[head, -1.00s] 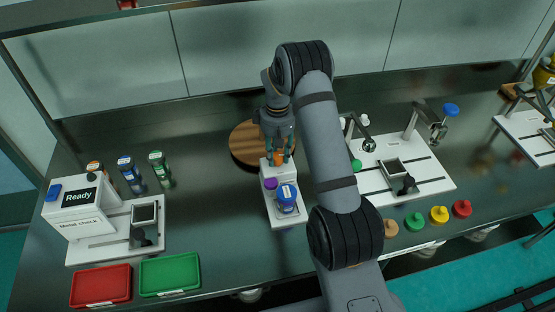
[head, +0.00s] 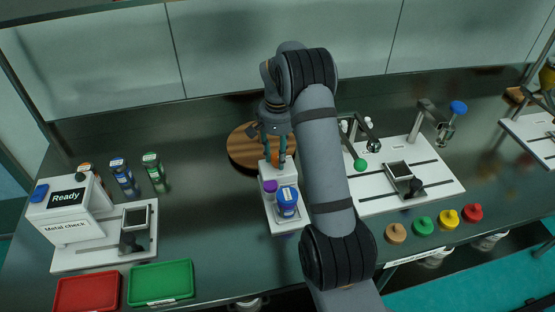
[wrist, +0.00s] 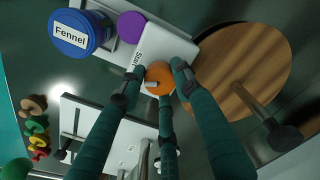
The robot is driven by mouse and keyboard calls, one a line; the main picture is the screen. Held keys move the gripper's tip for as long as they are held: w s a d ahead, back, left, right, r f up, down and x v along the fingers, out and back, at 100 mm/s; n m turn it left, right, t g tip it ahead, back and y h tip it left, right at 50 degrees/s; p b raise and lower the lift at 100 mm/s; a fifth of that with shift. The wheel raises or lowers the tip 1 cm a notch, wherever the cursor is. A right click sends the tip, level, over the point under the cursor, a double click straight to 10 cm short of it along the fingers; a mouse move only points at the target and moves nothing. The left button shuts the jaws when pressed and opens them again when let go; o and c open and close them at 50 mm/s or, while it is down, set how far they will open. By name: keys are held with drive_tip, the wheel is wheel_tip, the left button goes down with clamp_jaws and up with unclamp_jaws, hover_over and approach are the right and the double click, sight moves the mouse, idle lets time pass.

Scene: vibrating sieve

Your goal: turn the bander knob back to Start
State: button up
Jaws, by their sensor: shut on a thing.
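The bander is a white unit (head: 284,225) in the middle of the bench, and its white top also shows in the wrist view (wrist: 175,40). Its orange knob (head: 288,163) sits at its far end; the knob (wrist: 162,75) also shows in the wrist view, beside the printed "Start" label. A white pointer mark shows on the knob's left side. My gripper (head: 275,158) reaches down to the knob, and its fingers (wrist: 158,84) are closed around it. A purple button (head: 270,186) and a blue jar labelled "Fennel" (wrist: 82,32) are on the bander.
A round wooden board (head: 240,150) lies behind the bander. A metal check unit (head: 75,215) reading "Ready" stands left, with red (head: 88,292) and green (head: 160,282) trays in front. A white-based stand (head: 440,180) and several coloured knobbed caps are on the right.

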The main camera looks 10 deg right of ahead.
drive_tip(key=m+b, duration=0.2)
drive_tip(key=m, duration=0.2)
drive_tip(key=shift+m, duration=0.3)
idle(0.5)
drive_tip(key=o, duration=1.1)
drive_tip(key=shift+o, duration=0.2)
wheel_tip(320, 180, up, 12)
wheel_tip(320, 180, down, 12)
idle(0.6)
